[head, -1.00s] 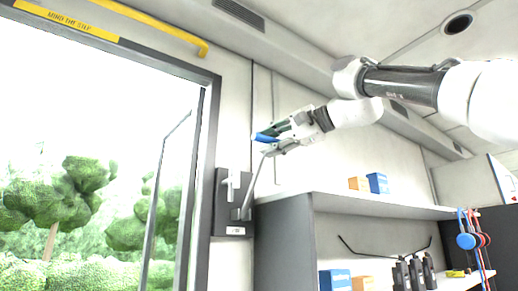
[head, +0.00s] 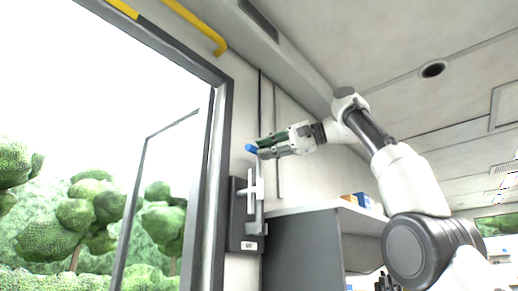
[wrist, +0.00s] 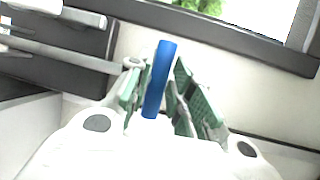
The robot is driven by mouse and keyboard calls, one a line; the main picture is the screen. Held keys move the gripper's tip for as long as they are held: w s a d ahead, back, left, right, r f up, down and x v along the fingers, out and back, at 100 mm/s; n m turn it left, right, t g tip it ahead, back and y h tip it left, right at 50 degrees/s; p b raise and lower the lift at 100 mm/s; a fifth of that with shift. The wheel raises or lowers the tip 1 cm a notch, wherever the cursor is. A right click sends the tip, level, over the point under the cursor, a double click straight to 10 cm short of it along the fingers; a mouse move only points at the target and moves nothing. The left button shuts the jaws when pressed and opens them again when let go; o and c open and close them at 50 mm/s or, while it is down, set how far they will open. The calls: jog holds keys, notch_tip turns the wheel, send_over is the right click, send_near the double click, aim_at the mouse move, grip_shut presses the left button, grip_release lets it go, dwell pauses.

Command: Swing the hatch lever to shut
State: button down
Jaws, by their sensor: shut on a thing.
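The hatch lever is a grey metal bar (head: 259,205) with a blue grip (head: 250,148) at its top end. It is mounted on a dark plate (head: 237,215) on the wall just right of the door frame and stands nearly upright. My gripper (head: 264,149) is shut on the blue grip, reaching in from the right. In the wrist view the blue grip (wrist: 160,75) sits between the green finger pads, and the grey bar (wrist: 65,53) runs off to the left. Part of the grip is hidden between the fingers.
A glass door leaf (head: 160,190) and the dark door frame (head: 213,190) are left of the plate. A yellow rail (head: 195,25) runs above. A grey cabinet (head: 300,250) with a white shelf top (head: 320,207) and small boxes stands below my arm.

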jog(key=shift+w+a+f, duration=0.2)
jog(key=shift+a+f, duration=0.15)
jog(key=shift+f, duration=0.2)
jog(key=c, duration=1.4)
grip_release()
jog(key=shift+a, duration=0.1)
jog(key=shift+o, duration=0.5)
jog(key=shift+a, duration=0.2)
jog(key=shift+r, duration=0.1)
jog(key=shift+d, duration=0.15)
jog(key=v, duration=1.2)
jog(key=shift+w+r, duration=0.1)
jog(key=shift+r, duration=0.05)
